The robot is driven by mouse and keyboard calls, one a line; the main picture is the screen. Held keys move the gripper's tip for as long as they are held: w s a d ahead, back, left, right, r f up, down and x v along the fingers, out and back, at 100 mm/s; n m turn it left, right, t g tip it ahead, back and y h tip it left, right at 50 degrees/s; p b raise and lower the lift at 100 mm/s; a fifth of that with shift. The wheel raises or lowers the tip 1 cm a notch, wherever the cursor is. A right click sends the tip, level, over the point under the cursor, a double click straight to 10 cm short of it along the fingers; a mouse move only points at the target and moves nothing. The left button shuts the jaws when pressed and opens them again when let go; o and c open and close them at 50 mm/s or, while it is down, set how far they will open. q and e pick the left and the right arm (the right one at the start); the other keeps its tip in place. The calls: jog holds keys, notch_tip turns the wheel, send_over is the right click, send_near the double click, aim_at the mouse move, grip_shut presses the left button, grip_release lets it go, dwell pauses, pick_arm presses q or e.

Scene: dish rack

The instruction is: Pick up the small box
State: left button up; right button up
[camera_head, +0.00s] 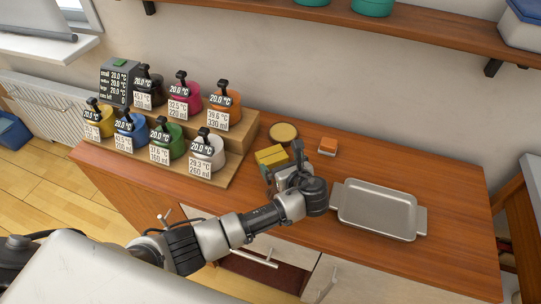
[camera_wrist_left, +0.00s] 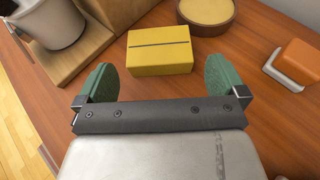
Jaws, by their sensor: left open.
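The small box is a yellow box with a dark line across its top. In the head view the yellow box (camera_head: 270,155) sits on the wooden counter, just beyond my left gripper (camera_head: 284,175). In the left wrist view the yellow box (camera_wrist_left: 160,50) lies ahead of my left gripper (camera_wrist_left: 162,82), roughly centred between its two green finger pads. The pads are apart with nothing between them, and the box's near edge is close to the fingertip line. The arm and gripper hide part of the counter in the head view. My right gripper is not in view.
A round tan-topped bowl (camera_head: 283,132) stands behind the box. An orange block (camera_head: 328,146) with a metal part lies to the right. A metal tray (camera_head: 378,208) lies at front right. A stepped wooden rack (camera_head: 243,143) with several labelled jars stands at left.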

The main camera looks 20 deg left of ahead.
aim_at(273, 156)
pick_arm(q)
jog(key=x, duration=0.7)
jog(key=shift+s+f, duration=0.2)
jog(key=c, duration=0.7)
jog(key=shift+r, duration=0.1)
